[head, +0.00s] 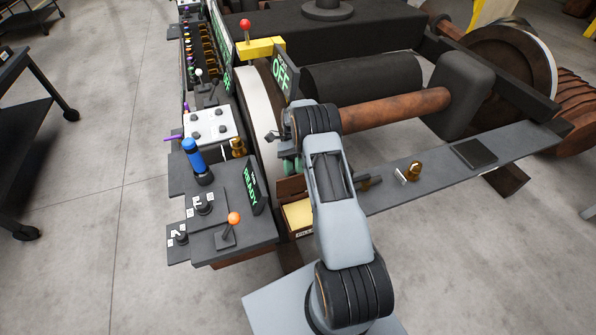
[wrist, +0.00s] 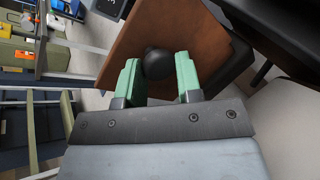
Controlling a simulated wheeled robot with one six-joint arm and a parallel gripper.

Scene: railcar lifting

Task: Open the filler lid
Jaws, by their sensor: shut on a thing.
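My gripper (wrist: 158,70) has two green fingers. They are shut on a black round knob (wrist: 158,62) on a brown panel, which looks like the filler lid (wrist: 158,28). In the head view the brown lid (head: 291,188) stands at a tilt at the back of a small box with a pale yellow top face or inside (head: 298,214). My gripper (head: 290,165) shows there only as a bit of green behind the lid, beside my arm. My arm hides the right part of the box and lid.
A dark console with a green READY sign (head: 251,186) and an orange-knobbed lever (head: 233,219) stands close left of the box. A wheel with a pale rim (head: 256,105) and an OFF sign (head: 283,74) stand behind. A grey plank (head: 440,163) extends right.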

